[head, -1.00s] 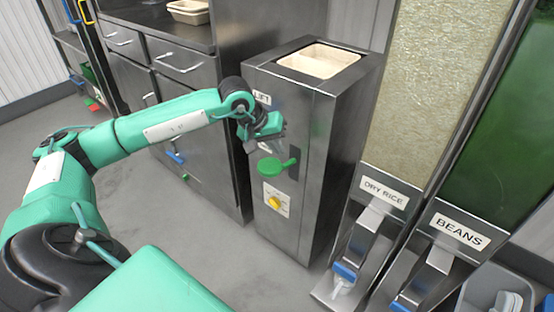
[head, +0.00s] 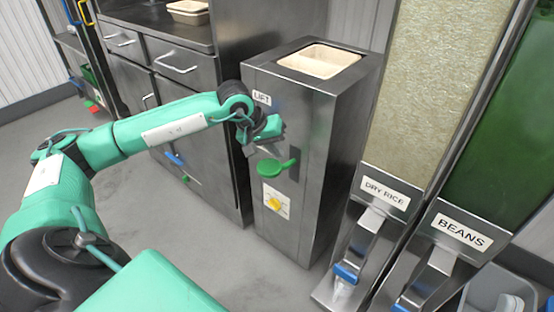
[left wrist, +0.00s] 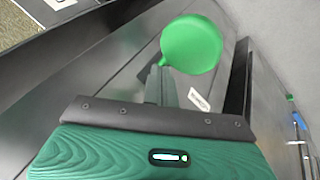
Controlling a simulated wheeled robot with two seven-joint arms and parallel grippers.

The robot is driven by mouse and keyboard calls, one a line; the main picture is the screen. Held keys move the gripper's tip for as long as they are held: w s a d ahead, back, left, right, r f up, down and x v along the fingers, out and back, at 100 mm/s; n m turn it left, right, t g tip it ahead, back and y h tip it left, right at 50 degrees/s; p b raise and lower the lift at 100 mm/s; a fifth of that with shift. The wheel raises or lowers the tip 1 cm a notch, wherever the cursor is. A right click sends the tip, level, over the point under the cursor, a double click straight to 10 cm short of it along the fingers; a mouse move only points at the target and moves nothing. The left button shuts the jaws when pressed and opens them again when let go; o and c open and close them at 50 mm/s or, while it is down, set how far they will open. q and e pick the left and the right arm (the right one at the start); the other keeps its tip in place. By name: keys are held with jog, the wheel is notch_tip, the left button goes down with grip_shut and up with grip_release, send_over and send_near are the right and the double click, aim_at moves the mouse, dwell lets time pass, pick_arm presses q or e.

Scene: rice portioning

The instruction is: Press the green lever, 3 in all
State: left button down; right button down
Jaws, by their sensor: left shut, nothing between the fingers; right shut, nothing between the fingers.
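The lever's round green paddle (left wrist: 192,44) also shows in the left wrist view, just beyond the fingers. My left gripper (head: 268,146) is shut and empty, just above the lever; in the left wrist view its fingers (left wrist: 160,86) end close to the paddle. I cannot tell whether they touch it. My right gripper is not in view.
Pale trays (head: 320,60) sit in the top of the cabinet. The dry rice dispenser (head: 385,195) and the beans dispenser (head: 458,235) stand to its right. A steel drawer counter (head: 170,60) stands behind on the left. Grey floor is open in front.

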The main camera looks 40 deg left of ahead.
aim_at(271, 162)
pick_arm(q)
jog(key=shift+s+f+b, duration=0.25)
jog(key=shift+f+b, duration=0.4)
jog(key=shift+f, duration=0.1)
jog(key=shift+s+f+b, duration=0.2)
jog(key=shift+f+b, duration=0.45)
jog(key=shift+f, duration=0.1)
jog(key=shift+s+f+b, duration=0.25)
jog(key=shift+f+b, duration=0.4)
jog(key=shift+f, duration=0.1)
dwell(1.5)
jog(key=shift+r, duration=0.15)
dwell(0.4)
jog(key=shift+w+r+p, duration=0.3)
jog(key=shift+r+p, duration=0.35)
jog(key=shift+r, duration=0.25)
jog(key=shift+w+r+p, duration=0.25)
jog(key=shift+r+p, duration=0.35)
jog(key=shift+r, duration=0.35)
jog(key=shift+w+r+p, duration=0.3)
jog(key=shift+r+p, duration=0.35)
jog(key=shift+r, duration=0.25)
